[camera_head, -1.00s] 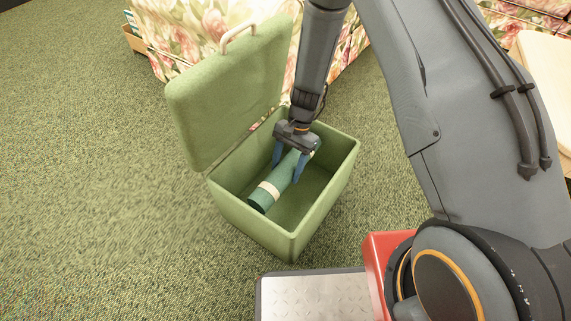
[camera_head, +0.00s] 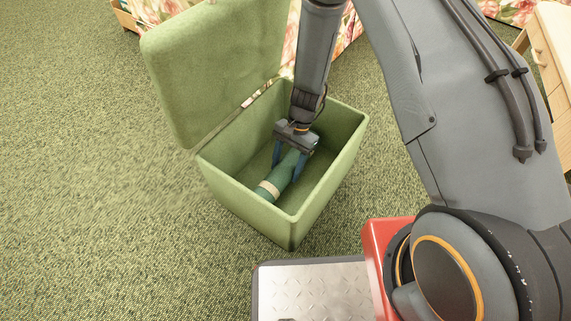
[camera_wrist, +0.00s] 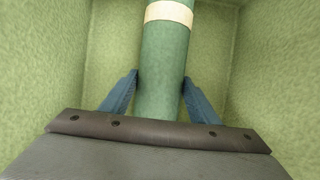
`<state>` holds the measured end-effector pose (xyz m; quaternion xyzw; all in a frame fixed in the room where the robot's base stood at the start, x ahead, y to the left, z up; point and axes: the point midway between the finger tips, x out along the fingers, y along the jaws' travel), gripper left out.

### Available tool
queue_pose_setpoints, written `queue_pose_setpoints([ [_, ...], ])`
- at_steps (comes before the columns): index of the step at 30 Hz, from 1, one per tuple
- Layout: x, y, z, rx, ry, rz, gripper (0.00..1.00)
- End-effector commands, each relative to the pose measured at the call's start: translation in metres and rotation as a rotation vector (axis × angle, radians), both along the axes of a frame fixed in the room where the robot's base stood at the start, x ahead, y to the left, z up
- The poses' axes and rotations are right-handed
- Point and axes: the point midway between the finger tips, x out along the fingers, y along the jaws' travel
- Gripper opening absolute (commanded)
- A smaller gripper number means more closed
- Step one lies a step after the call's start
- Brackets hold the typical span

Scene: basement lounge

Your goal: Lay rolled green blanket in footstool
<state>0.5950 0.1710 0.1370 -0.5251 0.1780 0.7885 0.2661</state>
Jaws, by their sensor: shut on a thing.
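The rolled green blanket (camera_head: 281,181) is a dark green roll with a cream band, and it is inside the open footstool (camera_head: 250,203). The footstool is a light green box with its lid (camera_head: 215,62) raised on the left. My gripper (camera_head: 289,166) reaches down into the box and is shut on the blanket. In the wrist view, the blanket (camera_wrist: 163,65) lies between the two blue fingers (camera_wrist: 160,92), with the box walls on both sides. I cannot tell whether the blanket touches the box floor. Its far end is partly hidden by my gripper.
A floral-covered piece of furniture (camera_head: 345,36) stands behind the footstool. A light wooden cabinet (camera_head: 549,62) is at the right edge. Green carpet (camera_head: 90,180) is clear to the left of the footstool.

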Motion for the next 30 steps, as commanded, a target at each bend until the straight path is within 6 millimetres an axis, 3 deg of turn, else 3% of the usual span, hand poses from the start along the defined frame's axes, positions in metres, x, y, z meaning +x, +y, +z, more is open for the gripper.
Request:
queue_pose_setpoints([
  [11, 0.0, 0.0, -0.004, 0.001, -0.001, 0.0, 0.26],
  [12, 0.0, 0.0, -0.004, 0.001, -0.001, 0.0, 0.59],
  [15, 0.0, 0.0, -0.004, 0.001, -0.001, 0.0, 0.76],
  [25, 0.001, -0.001, -0.002, 0.0, -0.001, 0.0, 0.77],
  [30, 0.008, -0.005, 0.018, 0.001, -0.004, -0.002, 0.77],
])
